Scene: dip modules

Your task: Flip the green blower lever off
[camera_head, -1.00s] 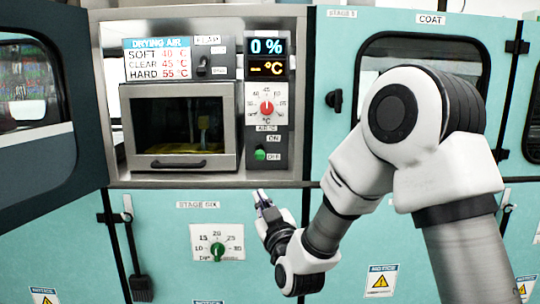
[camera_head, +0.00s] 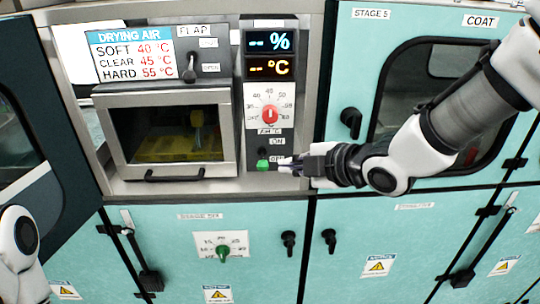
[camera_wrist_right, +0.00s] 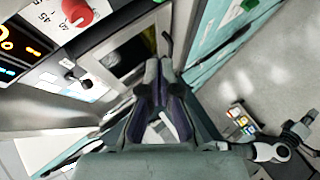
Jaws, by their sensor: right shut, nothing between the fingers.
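The green blower lever (camera_head: 263,165) sits on the narrow control panel below the red dial, between the ON label (camera_head: 278,142) and the OFF label (camera_head: 277,159). Its green tip points down. My right gripper (camera_head: 284,163) is shut and empty, its fingertips just right of the lever, at the OFF label; I cannot tell whether they touch it. My left gripper is out of view.
A red temperature dial (camera_head: 270,115) is above the lever, under a display (camera_head: 269,55) showing dashes. A flap lever (camera_head: 189,70) and a windowed drying box (camera_head: 168,135) are to the left. A green dial (camera_head: 223,251) and black door handles (camera_head: 289,241) are below.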

